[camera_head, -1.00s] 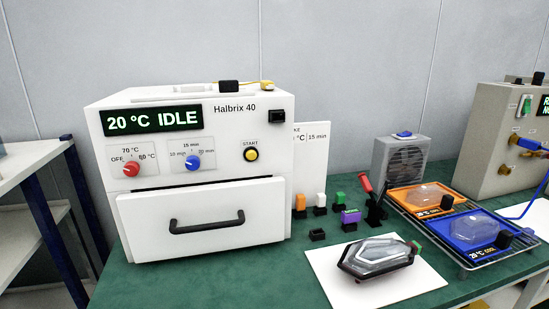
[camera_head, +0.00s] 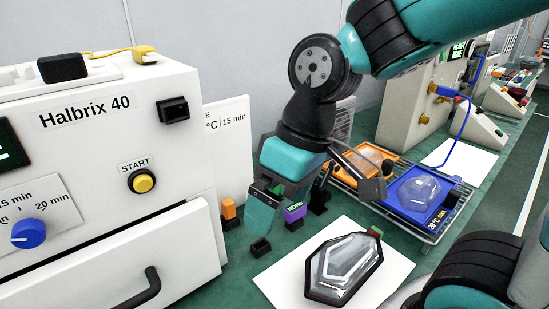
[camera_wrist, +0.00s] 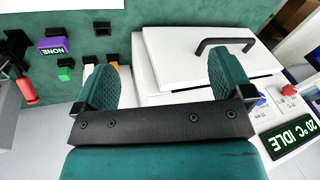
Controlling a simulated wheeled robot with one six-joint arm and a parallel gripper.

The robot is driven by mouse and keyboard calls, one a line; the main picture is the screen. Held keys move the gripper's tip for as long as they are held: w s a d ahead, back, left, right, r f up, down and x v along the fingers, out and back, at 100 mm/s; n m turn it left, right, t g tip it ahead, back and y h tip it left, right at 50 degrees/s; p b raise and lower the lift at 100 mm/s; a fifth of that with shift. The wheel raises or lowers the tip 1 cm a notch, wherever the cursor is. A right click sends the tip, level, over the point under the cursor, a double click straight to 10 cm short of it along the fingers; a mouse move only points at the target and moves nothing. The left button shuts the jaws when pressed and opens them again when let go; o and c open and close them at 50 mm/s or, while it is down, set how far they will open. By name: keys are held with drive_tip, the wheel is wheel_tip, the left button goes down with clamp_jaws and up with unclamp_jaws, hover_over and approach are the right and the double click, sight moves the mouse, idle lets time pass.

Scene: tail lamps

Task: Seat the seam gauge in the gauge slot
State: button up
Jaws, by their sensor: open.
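No part is labelled seam gauge or gauge slot, and I cannot tell for sure which they are. A purple block marked NONE (camera_head: 294,212) sits in a small black holder; it also shows in the wrist view (camera_wrist: 53,46). An empty black holder (camera_head: 260,247) stands near it, also in the wrist view (camera_wrist: 102,28). A black socket (camera_head: 173,108) is on the white oven's front. My gripper (camera_head: 315,214) is open and empty above the holders. In the wrist view its two teal fingers stand wide apart (camera_wrist: 165,75). It hides part of the holder group in the head view.
A clear tail lamp (camera_head: 343,270) lies on a white sheet. Orange (camera_wrist: 110,70), white (camera_wrist: 88,72) and green (camera_wrist: 64,74) blocks and a red handle (camera_wrist: 25,85) stand near the oven drawer (camera_wrist: 190,55). Orange and blue trays (camera_head: 424,195) lie on a rack.

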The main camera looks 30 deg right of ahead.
drive_tip(key=w+d+f+m+h, duration=0.2)
drive_tip(key=w+d+f, duration=0.2)
drive_tip(key=w+d, duration=0.5)
drive_tip(key=m+h+b, duration=0.1)
drive_tip(key=m, duration=0.1)
hover_over(295, 206)
wheel_tip(295, 206, down, 6)
wheel_tip(295, 206, down, 17)
drive_tip(key=shift+f, duration=0.1)
drive_tip(key=c, duration=1.1)
drive_tip(key=shift+r+p, duration=0.25)
drive_tip(key=shift+p, duration=0.05)
drive_tip(key=shift+r+p, duration=1.1)
drive_tip(key=shift+r, duration=0.25)
drive_tip(key=shift+r, duration=0.1)
